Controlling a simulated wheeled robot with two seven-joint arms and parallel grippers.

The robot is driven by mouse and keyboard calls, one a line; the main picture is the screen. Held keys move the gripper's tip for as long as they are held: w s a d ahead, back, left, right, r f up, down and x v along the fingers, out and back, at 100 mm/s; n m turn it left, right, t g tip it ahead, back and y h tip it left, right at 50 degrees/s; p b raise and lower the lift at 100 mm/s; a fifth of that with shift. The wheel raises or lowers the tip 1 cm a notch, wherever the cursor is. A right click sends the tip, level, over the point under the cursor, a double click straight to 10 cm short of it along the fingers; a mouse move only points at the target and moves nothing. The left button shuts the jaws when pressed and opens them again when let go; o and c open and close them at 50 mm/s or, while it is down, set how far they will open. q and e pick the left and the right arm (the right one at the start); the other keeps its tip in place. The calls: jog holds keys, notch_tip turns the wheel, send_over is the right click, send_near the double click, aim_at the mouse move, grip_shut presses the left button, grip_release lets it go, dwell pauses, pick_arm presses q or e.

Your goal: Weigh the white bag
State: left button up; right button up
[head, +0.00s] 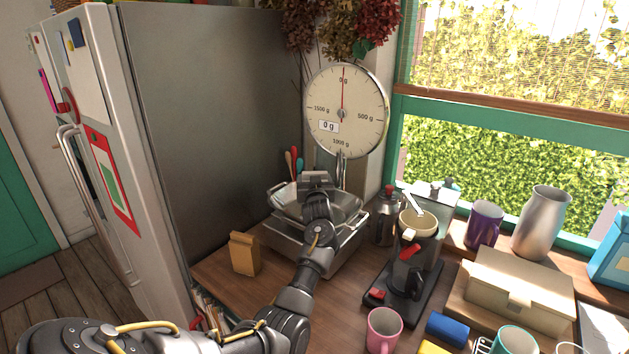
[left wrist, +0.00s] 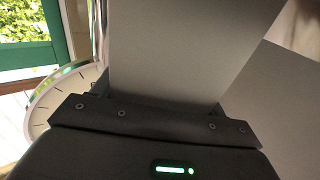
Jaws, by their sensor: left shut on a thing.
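The hanging-dial scale (head: 345,125) stands at the back of the counter, its needle up at 0 g and its small display reading 0 g. Its metal pan (head: 350,212) sits below the dial. My left gripper (head: 316,180) is over the pan, seen from behind, and hides part of it. In the left wrist view a pale, flat-sided thing (left wrist: 180,50), which looks like the white bag, fills the space at the jaws, which are shut on it. In the head view I cannot make the white bag out behind the gripper. My right gripper is not in view.
A brown bag (head: 245,253) stands on the counter left of my left arm. A coffee machine (head: 408,265) and a moka pot (head: 386,217) are close on the right. The grey fridge (head: 210,120) walls off the left. A pink mug (head: 383,330) is in front.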

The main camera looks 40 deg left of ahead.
pick_arm(q)
jog(key=shift+f, duration=0.25)
dwell(0.4)
jog(key=o, duration=1.3)
notch_tip(320, 180, up, 2)
jog(key=b, duration=0.3)
jog(key=shift+r, duration=0.15)
jog(key=s+d+r+b, duration=0.2)
jog(key=s+d+r, duration=0.6)
jog(key=s+r, duration=0.2)
jog(key=shift+s+d+r, duration=0.2)
jog(key=shift+s+r, duration=0.15)
jog(key=shift+s, duration=0.35)
jog(key=shift+c, duration=0.4)
